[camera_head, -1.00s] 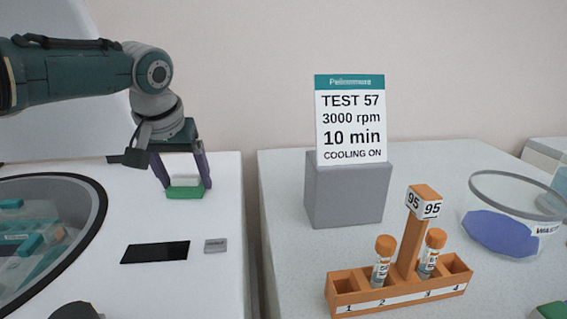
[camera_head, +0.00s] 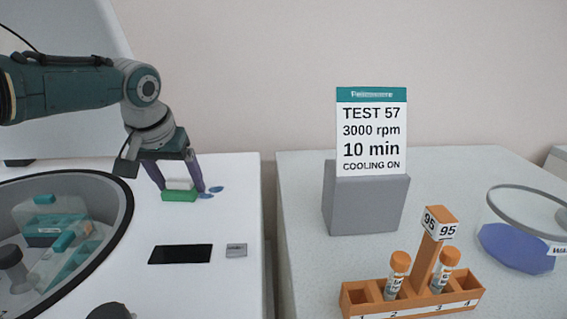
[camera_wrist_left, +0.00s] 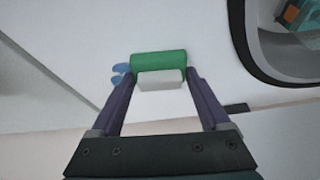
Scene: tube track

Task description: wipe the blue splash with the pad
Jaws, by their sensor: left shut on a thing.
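The pad has a green base and a white block on top. My left gripper (camera_head: 180,188) is shut on the white block of the pad (camera_head: 180,196), which is at the white machine's top surface. The pad also shows between the fingers in the left wrist view (camera_wrist_left: 158,65). The blue splash (camera_head: 211,192) shows as small blue spots just right of the pad in the head view. In the left wrist view the splash (camera_wrist_left: 119,74) lies beside the pad's left end. Part of it may be hidden under the pad. My right gripper is not in view.
The machine's open round bowl (camera_head: 60,240) lies left of the pad. A black display (camera_head: 180,254) and a small grey button plate (camera_head: 236,250) are in front. Across a gap, an orange rack (camera_head: 412,298) with tubes, a sign (camera_head: 371,132) and a clear waste bowl (camera_head: 520,240) stand on the bench.

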